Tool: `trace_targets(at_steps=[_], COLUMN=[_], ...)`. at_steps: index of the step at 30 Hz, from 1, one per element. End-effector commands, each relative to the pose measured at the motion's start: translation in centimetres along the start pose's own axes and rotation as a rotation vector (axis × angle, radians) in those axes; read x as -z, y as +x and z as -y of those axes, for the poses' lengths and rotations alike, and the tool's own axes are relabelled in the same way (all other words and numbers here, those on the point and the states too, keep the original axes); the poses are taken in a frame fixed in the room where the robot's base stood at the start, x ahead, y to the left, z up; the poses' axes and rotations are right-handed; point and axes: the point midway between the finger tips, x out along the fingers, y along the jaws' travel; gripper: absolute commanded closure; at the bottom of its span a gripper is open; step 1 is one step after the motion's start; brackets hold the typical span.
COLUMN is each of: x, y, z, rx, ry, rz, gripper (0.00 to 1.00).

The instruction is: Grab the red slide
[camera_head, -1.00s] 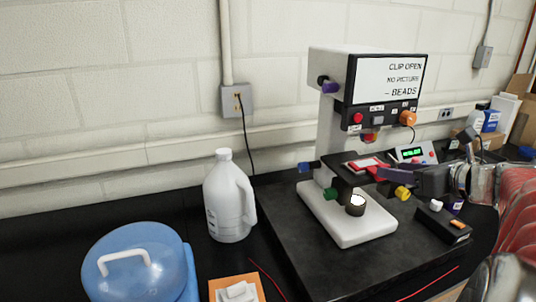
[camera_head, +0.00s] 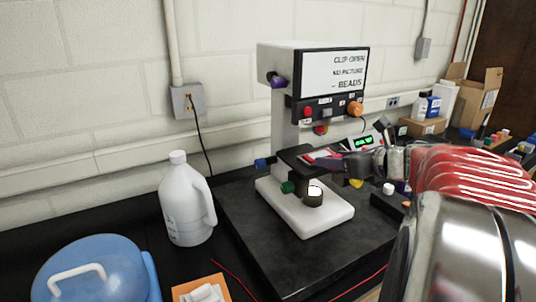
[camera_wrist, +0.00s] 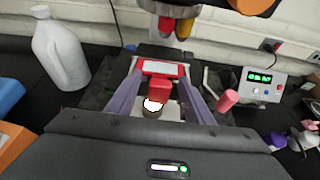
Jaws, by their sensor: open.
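The red slide (camera_wrist: 163,67) has a red frame with a pale middle. It lies on the dark stage of the white microscope (camera_head: 290,110), and its red edge also shows in the head view (camera_head: 322,156). A red block (camera_wrist: 159,91) stands just on the near side of it in the wrist view; I cannot tell if they are joined. My gripper (camera_wrist: 162,78) is open, its two purple fingers reaching along both sides of the red block toward the slide's ends. I cannot tell whether the fingertips touch the slide. In the head view my arm hides part of the stage.
The microscope's lenses (camera_wrist: 178,22) hang close above the slide. A control box with a green display (camera_wrist: 259,84) stands at the right and a pink-red knob (camera_wrist: 227,100) nearer. A white jug (camera_head: 186,200) and blue-lidded container (camera_head: 98,268) stand left.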

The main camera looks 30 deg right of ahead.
Motion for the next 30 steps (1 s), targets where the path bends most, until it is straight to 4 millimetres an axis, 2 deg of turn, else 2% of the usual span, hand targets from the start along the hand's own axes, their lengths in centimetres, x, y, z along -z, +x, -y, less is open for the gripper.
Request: trace_targets(at_steps=[16,30], x=[-0.01,-0.01], y=[0.06,0.06], z=[0.02,0.01], rx=[0.001,0.001], ry=[0.0,0.0], rz=[0.0,0.0], gripper=[0.53,0.86])
